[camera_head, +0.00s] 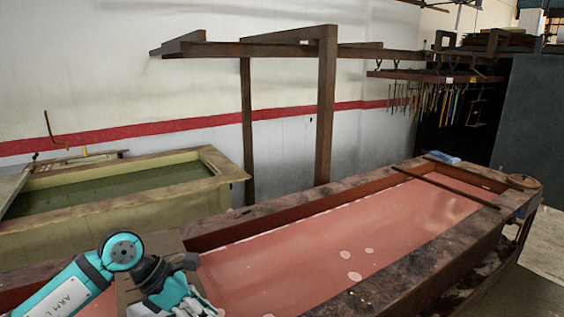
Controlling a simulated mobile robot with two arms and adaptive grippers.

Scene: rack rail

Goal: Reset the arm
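My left arm (70,292) comes in from the lower left, teal and white with a dark round joint. Its wrist end, teal and black, is at the bottom edge over the near left end of a long rusty trough (390,300). The fingers of my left gripper are not clearly visible, so I cannot tell whether it is open or shut. My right arm and gripper are not in view.
The trough holds pinkish-red liquid (340,240), with a bar (445,187) across its far end and a blue item (443,157) on its rim. A green-liquid tank (215,163) stands left. A rusty frame (326,110) rises behind. Tools (425,100) hang at the back right.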

